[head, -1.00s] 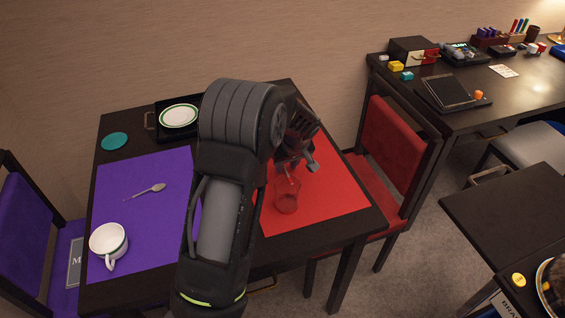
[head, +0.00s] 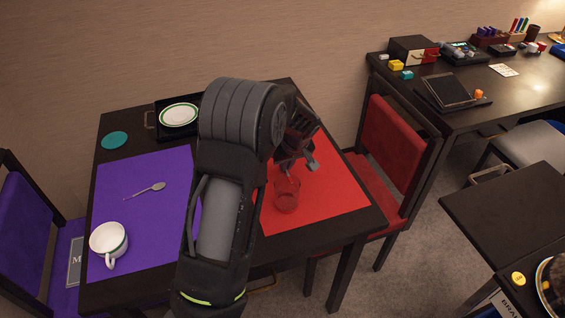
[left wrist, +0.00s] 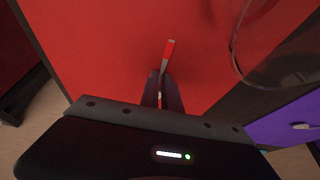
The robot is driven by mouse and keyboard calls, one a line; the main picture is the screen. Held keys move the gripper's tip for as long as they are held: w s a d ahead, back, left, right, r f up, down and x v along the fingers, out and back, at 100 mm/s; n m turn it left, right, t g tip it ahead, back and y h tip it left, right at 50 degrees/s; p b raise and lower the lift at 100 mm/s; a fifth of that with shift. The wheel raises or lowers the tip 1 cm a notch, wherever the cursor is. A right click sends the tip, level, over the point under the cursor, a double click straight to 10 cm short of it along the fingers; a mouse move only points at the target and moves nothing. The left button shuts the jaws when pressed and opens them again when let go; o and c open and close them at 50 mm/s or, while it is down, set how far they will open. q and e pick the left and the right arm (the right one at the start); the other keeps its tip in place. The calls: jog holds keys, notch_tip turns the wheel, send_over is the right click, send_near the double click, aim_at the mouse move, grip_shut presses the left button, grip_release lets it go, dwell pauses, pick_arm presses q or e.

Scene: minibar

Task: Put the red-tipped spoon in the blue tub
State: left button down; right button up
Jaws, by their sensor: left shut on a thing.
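My left gripper (head: 297,158) is over the red mat (head: 335,195), pointing down. In the left wrist view its fingers (left wrist: 162,92) are shut on a slim piece with a red part and a greyish end, which looks like the red-tipped spoon (left wrist: 168,52). The rest of the spoon is hidden by the fingers or too small to make out. A blue thing (head: 558,51) is cut off at the right edge of the head view, on the far desk. I cannot tell whether it is the blue tub. My right gripper is out of view.
A clear red glass (head: 286,196) stands on the red mat close to the gripper. The purple mat (head: 125,220) holds a plain spoon (head: 146,191) and a white cup (head: 108,240). A plate (head: 178,115) lies on a black tray behind. A red chair (head: 390,140) stands right.

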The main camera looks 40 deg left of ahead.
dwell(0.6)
pick_arm(q)
notch_tip(320, 180, up, 10)
jog(key=shift+b, duration=0.3)
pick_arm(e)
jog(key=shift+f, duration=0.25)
pick_arm(q)
jog(key=shift+r, duration=0.1)
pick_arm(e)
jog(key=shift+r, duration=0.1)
